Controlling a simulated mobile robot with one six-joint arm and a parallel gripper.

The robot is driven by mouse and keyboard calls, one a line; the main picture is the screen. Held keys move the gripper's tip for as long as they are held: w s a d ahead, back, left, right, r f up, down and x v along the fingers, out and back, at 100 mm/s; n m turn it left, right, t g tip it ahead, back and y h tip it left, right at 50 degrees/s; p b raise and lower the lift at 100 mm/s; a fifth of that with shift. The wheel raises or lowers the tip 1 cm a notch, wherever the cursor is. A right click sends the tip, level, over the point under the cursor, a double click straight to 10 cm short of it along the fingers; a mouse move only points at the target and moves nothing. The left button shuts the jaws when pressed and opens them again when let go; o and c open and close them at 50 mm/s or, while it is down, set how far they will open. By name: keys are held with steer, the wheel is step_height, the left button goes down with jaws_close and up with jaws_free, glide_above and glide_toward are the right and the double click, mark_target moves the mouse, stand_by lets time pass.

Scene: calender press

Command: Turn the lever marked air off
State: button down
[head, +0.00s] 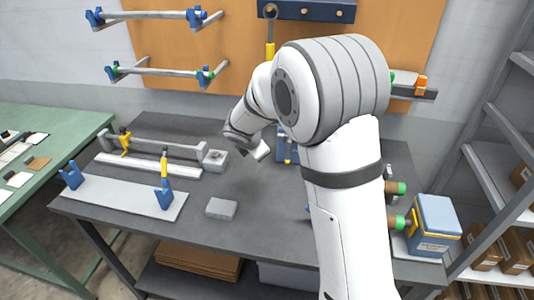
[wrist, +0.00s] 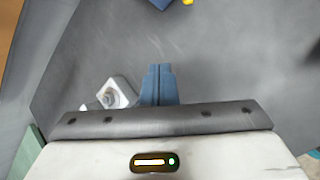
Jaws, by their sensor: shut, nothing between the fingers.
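No label reading "air" is legible in either view, so I cannot tell which lever bears it. My gripper (wrist: 158,70) shows blue fingers pressed together, empty, over the dark bench. In the head view its wrist is above the middle of the bench, right of the grey block with a round recess (head: 215,158). The arm hides part of the bench behind it.
That block also shows beside my fingers in the wrist view (wrist: 118,92). A plain grey block (head: 221,208) lies near the bench front. A blue box (head: 434,218) stands at the right, beside green-ended pipes (head: 396,188). A blue part (head: 287,150) is partly behind my arm. Shelves stand right.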

steer(key=shift+s+a+r, duration=0.35)
steer(key=shift+a+r, duration=0.05)
steer(key=shift+r, duration=0.1)
steer(key=shift+s+a+r, duration=0.3)
steer(key=shift+a+r, duration=0.05)
steer(key=shift+r, duration=0.15)
steer(key=shift+d, duration=0.1)
steer(key=s+d+r+m+g+b, duration=0.1)
steer(key=s+d+r+m, duration=0.2)
steer(key=s+d+m, duration=0.4)
steer(key=s+d+r+m+g, duration=0.1)
steer(key=s+d+r+m, duration=0.35)
steer(key=s, duration=0.35)
steer(key=s+d+f+m+g+y+b, duration=0.1)
steer(key=s+m+y, duration=0.1)
steer(key=s+m, duration=1)
steer(key=s, duration=0.5)
steer(key=shift+d+f, duration=0.15)
steer(key=shift+d, duration=0.25)
steer(key=shift+s+m, duration=0.1)
steer(key=shift+m, duration=0.15)
